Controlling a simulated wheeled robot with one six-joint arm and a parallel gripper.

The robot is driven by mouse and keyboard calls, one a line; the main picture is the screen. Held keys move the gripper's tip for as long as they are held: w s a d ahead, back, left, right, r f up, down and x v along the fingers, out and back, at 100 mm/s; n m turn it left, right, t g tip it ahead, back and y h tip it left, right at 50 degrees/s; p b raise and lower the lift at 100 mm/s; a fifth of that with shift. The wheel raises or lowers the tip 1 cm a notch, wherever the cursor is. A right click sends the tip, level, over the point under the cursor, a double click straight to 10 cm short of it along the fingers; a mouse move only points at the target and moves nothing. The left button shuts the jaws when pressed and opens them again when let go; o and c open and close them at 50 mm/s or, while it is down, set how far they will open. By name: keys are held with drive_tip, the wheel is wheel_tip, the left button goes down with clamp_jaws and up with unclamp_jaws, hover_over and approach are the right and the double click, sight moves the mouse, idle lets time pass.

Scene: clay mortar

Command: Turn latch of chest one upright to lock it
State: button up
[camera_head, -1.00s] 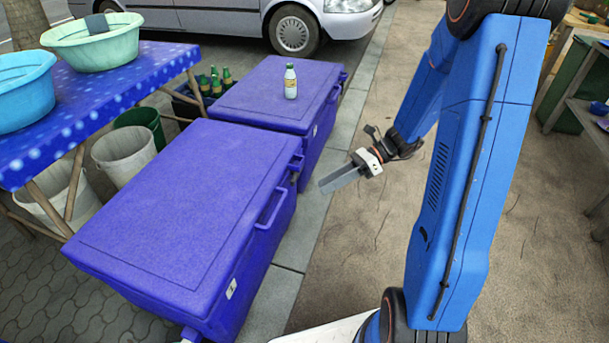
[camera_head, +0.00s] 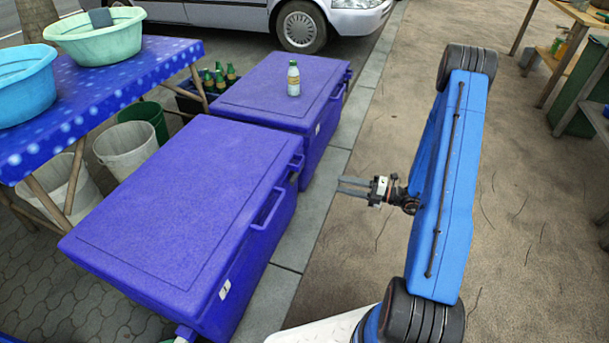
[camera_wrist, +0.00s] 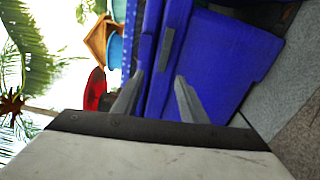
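Two blue-purple chests stand in a row in the head view: a near chest (camera_head: 170,205) and a far chest (camera_head: 270,85), both with lids down. A small white label (camera_head: 224,289) is on the near chest's right side; its number is too small to read. A raised blue bar (camera_head: 268,210) juts from that side near the lid edge. I cannot tell surely which part is the latch, or its angle. My gripper (camera_head: 340,187) is open and empty, right of the chests and apart from them. In the wrist view its fingers (camera_wrist: 155,92) face a blue chest side (camera_wrist: 215,60).
A bottle (camera_head: 293,78) stands on the far chest's lid. A blue-clothed table (camera_head: 90,110) with basins stands left, buckets below it. A crate of green bottles is behind the near chest. Paving right of the chests is clear. A car is at the back.

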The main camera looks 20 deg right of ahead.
drive_tip(key=f+m+t, duration=0.1)
drive_tip(key=f, duration=0.1)
approach(299, 174)
drive_tip(key=x, duration=0.7)
drive_tip(key=shift+w+a+r, duration=0.15)
drive_tip(key=shift+a+r, duration=0.05)
drive_tip(key=shift+a, duration=0.05)
clamp_jaws()
